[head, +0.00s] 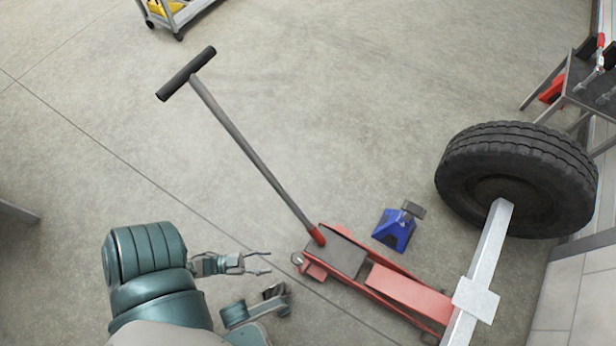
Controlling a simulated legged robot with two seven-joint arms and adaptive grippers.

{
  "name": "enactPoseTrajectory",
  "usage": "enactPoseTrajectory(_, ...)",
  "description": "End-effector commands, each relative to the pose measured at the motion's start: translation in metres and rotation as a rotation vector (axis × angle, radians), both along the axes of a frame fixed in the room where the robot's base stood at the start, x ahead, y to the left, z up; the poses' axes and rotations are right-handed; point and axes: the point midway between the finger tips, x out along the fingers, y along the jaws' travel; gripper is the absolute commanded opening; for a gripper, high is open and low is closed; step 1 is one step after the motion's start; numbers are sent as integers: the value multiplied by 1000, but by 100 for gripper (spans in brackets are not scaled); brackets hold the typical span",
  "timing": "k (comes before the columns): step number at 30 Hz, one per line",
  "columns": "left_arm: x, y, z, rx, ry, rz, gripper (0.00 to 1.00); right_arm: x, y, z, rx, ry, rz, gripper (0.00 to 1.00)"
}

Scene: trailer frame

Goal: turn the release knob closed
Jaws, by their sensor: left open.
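A red floor jack (405,288) lies on the concrete floor, with a long grey handle (250,145) that rises from a red socket and ends in a black crossbar. A small round grey part, which looks like the release knob (297,258), sits at the jack's left end near the handle base. Its turn position is too small to tell. My left gripper (268,262) is open and empty just left of the knob, its fingers pointing right towards it, with a small gap between.
A blue jack stand (396,229) stands beside the jack. A black tyre (518,178) on a pale axle beam (490,245) is at the right, with the beam over the jack's far end. A tool table (580,85) is at upper right. Open floor lies around the handle.

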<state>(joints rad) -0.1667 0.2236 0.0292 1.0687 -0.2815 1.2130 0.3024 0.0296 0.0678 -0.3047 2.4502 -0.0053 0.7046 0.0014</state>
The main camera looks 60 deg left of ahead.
Motion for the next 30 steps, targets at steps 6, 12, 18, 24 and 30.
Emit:
enactPoseTrajectory(6,49,-20,-2,-4,-1,1,52,4,3,-3,-2,-6,0,71)
enactPoseTrajectory(12,91,-37,-3,-5,2,1,52,8,4,-5,-4,-17,1,71)
enactPoseTrajectory(18,120,-48,-3,-2,3,1,52,10,5,-5,-8,-30,1,71)
enactPoseTrajectory(24,131,-52,-1,-2,2,1,52,8,5,3,-6,-58,1,71)
enactPoseTrajectory(30,132,-52,-1,-3,1,1,52,8,4,5,-3,-60,0,71)
